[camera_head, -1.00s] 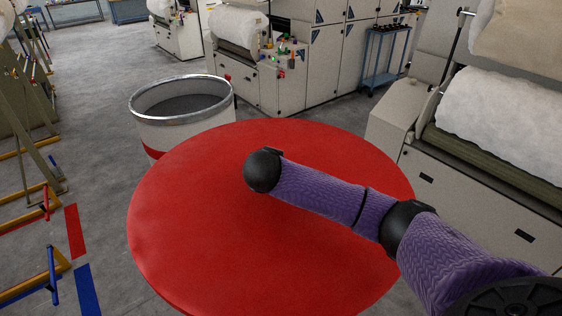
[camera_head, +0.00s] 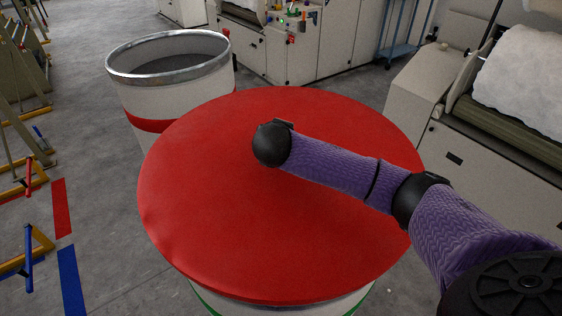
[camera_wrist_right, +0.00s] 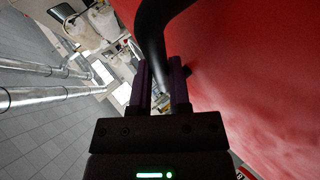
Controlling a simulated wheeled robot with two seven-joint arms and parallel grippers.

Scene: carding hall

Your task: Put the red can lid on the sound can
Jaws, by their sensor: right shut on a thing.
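The red can lid (camera_head: 210,190) is a large, roughly level disc in the middle of the head view. My right arm reaches over it from the right. In the right wrist view my right gripper (camera_wrist_right: 163,85) is shut on the lid's black handle (camera_wrist_right: 150,30), with the lid's red face (camera_wrist_right: 250,70) beside it. A white can with a green band (camera_head: 355,301) shows below the lid's near edge; whether the lid touches it I cannot tell. An open white can with a metal rim and a red band (camera_head: 150,125) stands behind left. My left gripper is not in view.
A pale machine with white fleece (camera_head: 525,90) stands at the right. More machines (camera_head: 300,50) and a blue cart (camera_head: 405,30) are at the back. Yellow frames (camera_head: 25,180) and red and blue floor strips (camera_head: 62,210) lie left. Grey floor between is clear.

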